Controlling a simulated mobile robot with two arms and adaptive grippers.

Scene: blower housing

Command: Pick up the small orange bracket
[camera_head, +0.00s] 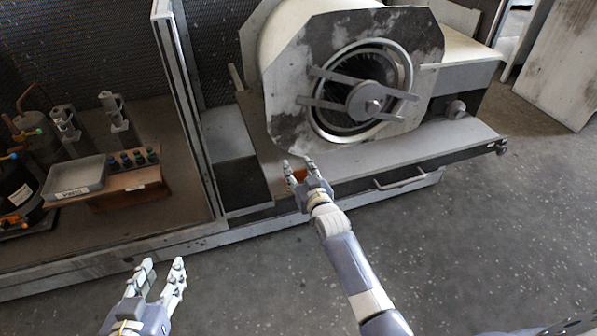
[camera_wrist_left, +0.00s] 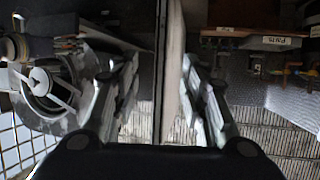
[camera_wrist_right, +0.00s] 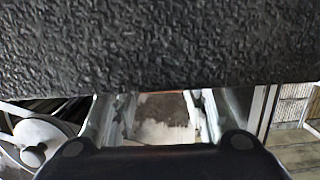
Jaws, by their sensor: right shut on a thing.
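The small orange bracket (camera_head: 299,175) shows as an orange patch between the fingers of my right gripper (camera_head: 298,164) in the head view. The gripper is shut on it, in front of the blower's lower left edge. In the right wrist view only a thin orange-red line (camera_wrist_right: 176,91) shows between the fingers, under a dark textured surface. The rest of the bracket is hidden. My left gripper (camera_head: 164,266) has its fingers apart and empty at the lower left, over the floor; the left wrist view shows the gap between its fingers too.
The blower housing (camera_head: 287,108) with its round inlet and pulley (camera_head: 366,100) stands behind my right gripper on a grey platform (camera_head: 440,150). A labelled grey tray (camera_head: 76,178), a block with several knobs (camera_head: 130,190) and bottles stand at the left. The floor (camera_head: 480,240) at right is clear.

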